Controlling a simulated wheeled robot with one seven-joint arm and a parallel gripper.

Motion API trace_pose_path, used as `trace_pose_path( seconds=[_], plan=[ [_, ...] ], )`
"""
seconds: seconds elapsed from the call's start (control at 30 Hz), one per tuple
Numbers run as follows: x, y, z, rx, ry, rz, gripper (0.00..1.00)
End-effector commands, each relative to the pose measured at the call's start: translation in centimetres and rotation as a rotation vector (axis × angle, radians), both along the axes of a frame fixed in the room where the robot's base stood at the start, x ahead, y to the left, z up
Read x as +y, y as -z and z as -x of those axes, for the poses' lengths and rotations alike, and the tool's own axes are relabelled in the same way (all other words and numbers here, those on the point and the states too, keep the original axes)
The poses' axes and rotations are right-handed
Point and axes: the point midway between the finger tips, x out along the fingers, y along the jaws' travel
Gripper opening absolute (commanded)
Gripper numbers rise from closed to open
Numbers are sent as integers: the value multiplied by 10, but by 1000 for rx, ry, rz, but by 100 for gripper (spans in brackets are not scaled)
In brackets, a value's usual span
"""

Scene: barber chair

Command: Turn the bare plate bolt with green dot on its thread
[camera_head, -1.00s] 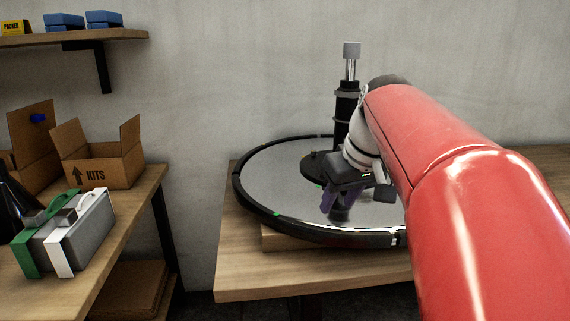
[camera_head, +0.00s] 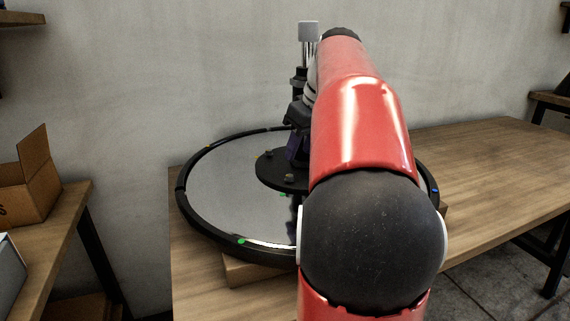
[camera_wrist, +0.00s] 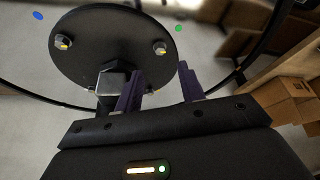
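The round black plate (camera_head: 278,178) lies on the mirror-like disc at the foot of the upright column (camera_head: 299,82). In the wrist view the plate (camera_wrist: 108,22) carries two bolts with yellow marks, one at left (camera_wrist: 62,43) and one at right (camera_wrist: 160,47). A dark, hex-sided piece (camera_wrist: 113,77) shows left of my fingers. My gripper (camera_wrist: 160,80) is open, its two purple fingers apart near the plate's edge. A small yellow mark shows beside the left finger; what bears it is mostly hidden. I cannot make out a green dot on a bolt thread.
A green dot (camera_wrist: 179,28) and a blue dot (camera_wrist: 38,15) show beyond the plate. A cardboard box (camera_head: 28,185) stands on the left table. The right tabletop is clear.

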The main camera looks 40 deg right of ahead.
Motion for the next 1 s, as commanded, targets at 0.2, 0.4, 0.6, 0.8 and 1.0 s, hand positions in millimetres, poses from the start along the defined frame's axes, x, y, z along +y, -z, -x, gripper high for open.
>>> trace_pose_path(
  seconds=[0.2,0.4,0.6,0.8,1.0],
  plan=[
    [3,34,-13,3,-2,-3,39],
    [4,57,-23,2,-2,-1,39],
    [4,64,-26,0,-1,0,39],
    [4,64,-26,0,-1,0,36],
    [4,63,-26,0,-1,0,10]
  ],
)
